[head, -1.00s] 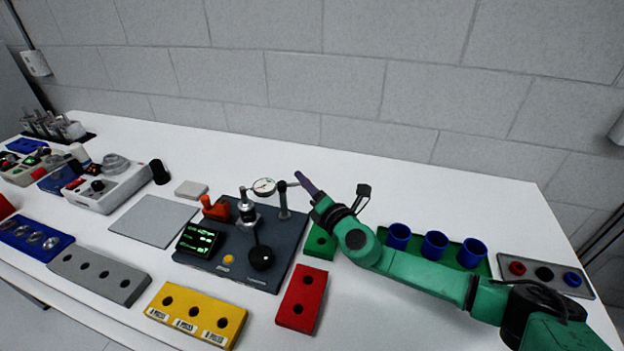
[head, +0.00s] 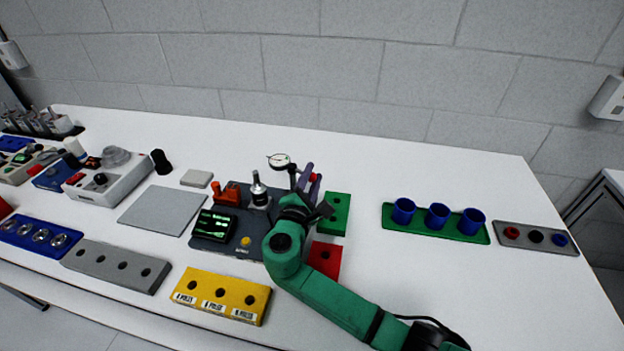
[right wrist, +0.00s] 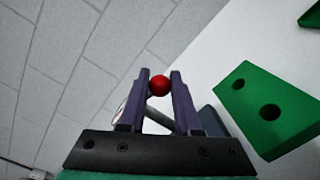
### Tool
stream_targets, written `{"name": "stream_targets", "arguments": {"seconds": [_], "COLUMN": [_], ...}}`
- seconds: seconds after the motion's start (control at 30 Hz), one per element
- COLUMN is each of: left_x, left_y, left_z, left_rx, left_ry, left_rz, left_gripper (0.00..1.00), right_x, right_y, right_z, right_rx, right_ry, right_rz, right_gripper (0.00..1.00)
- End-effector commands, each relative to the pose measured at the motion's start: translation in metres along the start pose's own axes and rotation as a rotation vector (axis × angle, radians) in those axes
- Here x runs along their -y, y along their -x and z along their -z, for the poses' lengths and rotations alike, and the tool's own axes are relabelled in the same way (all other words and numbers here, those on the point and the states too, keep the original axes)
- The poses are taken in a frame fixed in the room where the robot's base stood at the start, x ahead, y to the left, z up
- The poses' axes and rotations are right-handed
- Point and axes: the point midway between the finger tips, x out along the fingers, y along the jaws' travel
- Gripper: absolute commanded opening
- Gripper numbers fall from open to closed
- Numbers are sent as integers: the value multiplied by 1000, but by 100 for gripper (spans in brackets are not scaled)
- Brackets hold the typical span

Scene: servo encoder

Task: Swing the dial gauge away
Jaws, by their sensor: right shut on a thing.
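The dial gauge (head: 279,160) has a round white face and sits above the back of the dark base plate (head: 212,247). It is behind and right of the silver-and-black spindle (head: 258,188). My right gripper (head: 311,179) is right of the gauge, its purple fingers shut on a red ball knob (right wrist: 159,85). A grey rod runs below the knob in the right wrist view, and part of the gauge's round edge (right wrist: 119,112) shows behind the left finger. My right arm hides the right part of the base plate. My left gripper is not in view.
A green two-hole block (head: 336,213) stands right of my gripper, with a red block (head: 325,259) partly under my arm. A yellow block (head: 220,296) lies in front. A green tray (head: 431,227) with blue cups is farther right. The table behind the gauge is clear.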

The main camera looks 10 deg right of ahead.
Motion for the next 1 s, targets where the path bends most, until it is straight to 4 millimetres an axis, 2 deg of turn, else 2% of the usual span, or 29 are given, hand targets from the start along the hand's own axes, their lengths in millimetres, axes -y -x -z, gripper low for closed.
{"name": "stream_targets", "arguments": {"seconds": [0.23, 0.77, 0.8, 0.87, 0.9, 1.0], "left_x": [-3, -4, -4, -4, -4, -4], "left_y": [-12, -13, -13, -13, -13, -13], "left_z": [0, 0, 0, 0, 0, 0], "left_rx": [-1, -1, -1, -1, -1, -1], "left_ry": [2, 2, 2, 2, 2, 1], "left_rz": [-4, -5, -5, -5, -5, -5], "left_gripper": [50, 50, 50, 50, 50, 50], "right_x": [1, -1, -1, -1, -1, -1], "right_y": [5, 6, 6, 6, 6, 6], "right_z": [4, 2, 2, 2, 2, 2], "right_rx": [76, 103, 103, 103, 103, 103], "right_ry": [-1, 1, 1, 0, 0, 0], "right_rz": [55, 72, 71, 71, 71, 70], "right_gripper": [0, 0, 36, 59, 62, 62]}}
